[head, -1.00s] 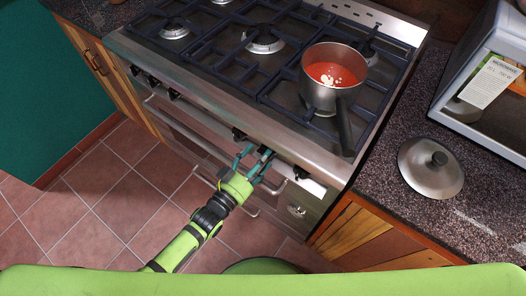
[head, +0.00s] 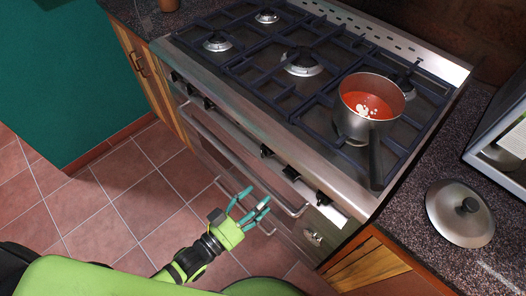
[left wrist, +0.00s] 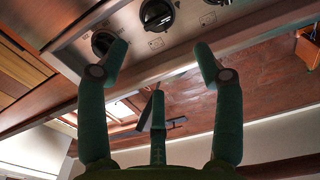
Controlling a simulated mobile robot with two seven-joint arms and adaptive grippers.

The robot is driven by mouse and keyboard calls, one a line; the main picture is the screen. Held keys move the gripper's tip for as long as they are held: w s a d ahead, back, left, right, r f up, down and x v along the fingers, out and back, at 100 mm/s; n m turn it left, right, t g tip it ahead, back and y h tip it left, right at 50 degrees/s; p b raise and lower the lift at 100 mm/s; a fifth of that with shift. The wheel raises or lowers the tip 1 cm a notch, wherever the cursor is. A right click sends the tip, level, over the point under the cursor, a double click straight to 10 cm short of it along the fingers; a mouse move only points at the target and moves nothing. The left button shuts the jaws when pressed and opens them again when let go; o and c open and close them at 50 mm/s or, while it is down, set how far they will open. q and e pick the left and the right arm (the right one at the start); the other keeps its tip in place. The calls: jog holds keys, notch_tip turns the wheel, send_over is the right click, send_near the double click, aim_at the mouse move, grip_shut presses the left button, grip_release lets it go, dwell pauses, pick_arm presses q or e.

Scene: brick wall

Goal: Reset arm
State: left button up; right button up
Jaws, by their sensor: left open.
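My left gripper (head: 249,208) is open and empty in front of the stove (head: 330,172), below its row of knobs and apart from it. In the left wrist view its fingers (left wrist: 160,75) are spread with nothing between them, and stove knobs (left wrist: 157,14) show beyond them. My right gripper is not in view. A steel saucepan (head: 352,124) with red soup and pale bits in it stands on the right front part of the stove, its handle pointing toward the front.
A pot lid (head: 460,213) lies on the speckled counter (head: 405,205) right of the stove, near a microwave (head: 500,125). An oven handle (head: 215,145) runs along the stove front. The tiled floor (head: 100,205) at left is clear.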

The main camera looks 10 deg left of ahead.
pick_arm(q)
jog(key=s+a+f+n+g+y, duration=0.1)
jog(key=s+a+f+g+y, duration=0.15)
jog(key=f, duration=0.55)
jog(key=s+a+f+n+g+y, duration=0.1)
jog(key=a+f+y, duration=0.1)
jog(key=a+f, duration=0.35)
jog(key=s+a+f+n+g+y, duration=0.1)
jog(key=s+a+f+g+y, duration=0.15)
jog(key=f, duration=0.75)
jog(key=s+a+f+g+y, duration=0.1)
jog(key=s+f+g, duration=0.1)
jog(key=s+f, duration=0.2)
jog(key=s+a+f+n+g+y, duration=0.1)
jog(key=s+a+f+g, duration=0.1)
jog(key=s, duration=0.9)
jog(key=s+a+f+g+y, duration=0.1)
jog(key=s+a+f+g, duration=0.1)
jog(key=s+f, duration=0.4)
jog(key=shift+s+f+n+g+y, duration=0.3)
jog(key=shift+s+f+n+g, duration=0.1)
jog(key=shift+s+g, duration=0.4)
jog(key=shift+w+r, duration=0.1)
jog(key=shift+w, duration=0.05)
grip_shut()
